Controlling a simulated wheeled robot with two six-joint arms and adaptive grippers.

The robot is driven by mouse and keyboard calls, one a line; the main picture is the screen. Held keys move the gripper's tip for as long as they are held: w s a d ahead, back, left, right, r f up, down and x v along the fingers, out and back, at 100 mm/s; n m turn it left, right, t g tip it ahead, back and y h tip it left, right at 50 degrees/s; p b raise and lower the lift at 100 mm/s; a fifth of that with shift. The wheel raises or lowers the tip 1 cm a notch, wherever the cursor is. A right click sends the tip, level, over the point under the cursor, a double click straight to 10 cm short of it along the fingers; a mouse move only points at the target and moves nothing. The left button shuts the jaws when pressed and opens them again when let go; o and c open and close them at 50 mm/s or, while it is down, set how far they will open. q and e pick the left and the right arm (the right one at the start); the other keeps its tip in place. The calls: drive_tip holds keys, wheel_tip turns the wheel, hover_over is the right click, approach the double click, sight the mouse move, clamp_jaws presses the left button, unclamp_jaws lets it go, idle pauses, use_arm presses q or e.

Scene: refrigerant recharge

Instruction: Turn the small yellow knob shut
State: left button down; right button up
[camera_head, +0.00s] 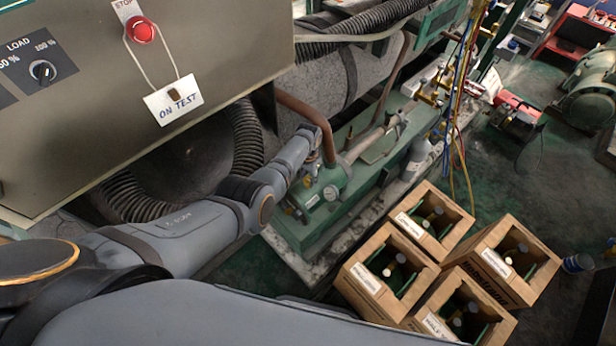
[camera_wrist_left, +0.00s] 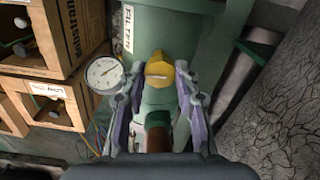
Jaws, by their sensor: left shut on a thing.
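The small yellow knob (camera_wrist_left: 160,71) shows in the left wrist view, on top of a green fitting with a brown pipe below it. My left gripper (camera_wrist_left: 158,84) has one finger on each side of the knob and is shut on it. In the head view my left arm reaches in from the left, and the left gripper (camera_head: 309,176) is at the green machine beside a round gauge (camera_head: 331,193). The knob is too small and covered to make out clearly there. My right gripper is in neither view.
A white-faced gauge (camera_wrist_left: 104,74) stands close left of the fingers in the wrist view. A control cabinet (camera_head: 190,60) with a red stop button (camera_head: 140,30) overhangs the arm. Several cardboard crates (camera_head: 497,290) with bottles stand on the floor at the right.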

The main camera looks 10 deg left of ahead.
sight(308, 180)
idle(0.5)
use_arm(q)
drive_tip(key=c, duration=1)
unclamp_jaws()
wheel_tip(308, 180, up, 12)
